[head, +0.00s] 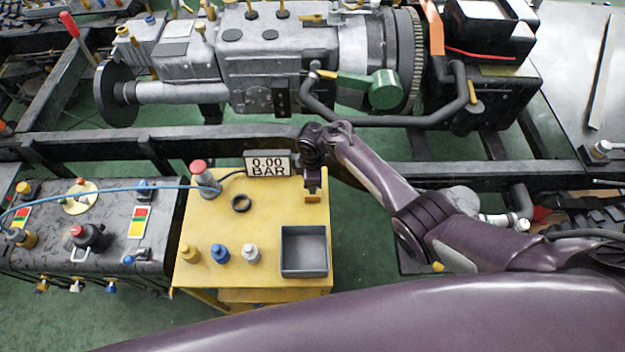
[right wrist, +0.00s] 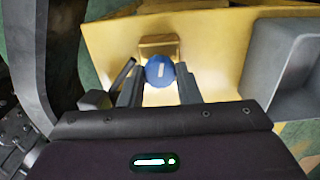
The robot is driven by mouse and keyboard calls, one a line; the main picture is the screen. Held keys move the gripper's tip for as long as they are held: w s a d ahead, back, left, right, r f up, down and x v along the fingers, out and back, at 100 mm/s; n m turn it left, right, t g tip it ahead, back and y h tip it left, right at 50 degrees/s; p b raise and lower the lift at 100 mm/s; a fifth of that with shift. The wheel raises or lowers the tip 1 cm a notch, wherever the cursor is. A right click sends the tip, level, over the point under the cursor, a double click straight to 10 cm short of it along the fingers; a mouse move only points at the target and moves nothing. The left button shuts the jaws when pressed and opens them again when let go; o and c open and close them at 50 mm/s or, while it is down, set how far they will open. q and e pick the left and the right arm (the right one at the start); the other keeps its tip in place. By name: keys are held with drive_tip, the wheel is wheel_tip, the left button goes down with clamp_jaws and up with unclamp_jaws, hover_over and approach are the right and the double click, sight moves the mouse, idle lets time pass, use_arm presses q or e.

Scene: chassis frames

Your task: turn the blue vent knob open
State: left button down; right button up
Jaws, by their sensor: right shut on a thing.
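The blue vent knob (right wrist: 160,66) is round with a short white mark on its face. In the right wrist view it sits in front of a yellow block (right wrist: 159,43) on the yellow cart. My right gripper (right wrist: 159,85) is shut on it, one finger against each side. In the head view my right gripper (head: 312,186) points down at the cart's back right corner. There the knob is hidden behind the gripper. The display (head: 268,164) beside it reads 0.00 BAR. My left gripper is in neither view.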

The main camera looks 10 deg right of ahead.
drive_tip(key=shift+w+n, duration=0.1)
drive_tip(key=shift+n, duration=1.1)
drive_tip(key=o, duration=1)
wheel_tip(320, 180, up, 8)
drive_tip(key=shift+f+p, duration=0.1)
drive_tip(key=shift+p, duration=0.7)
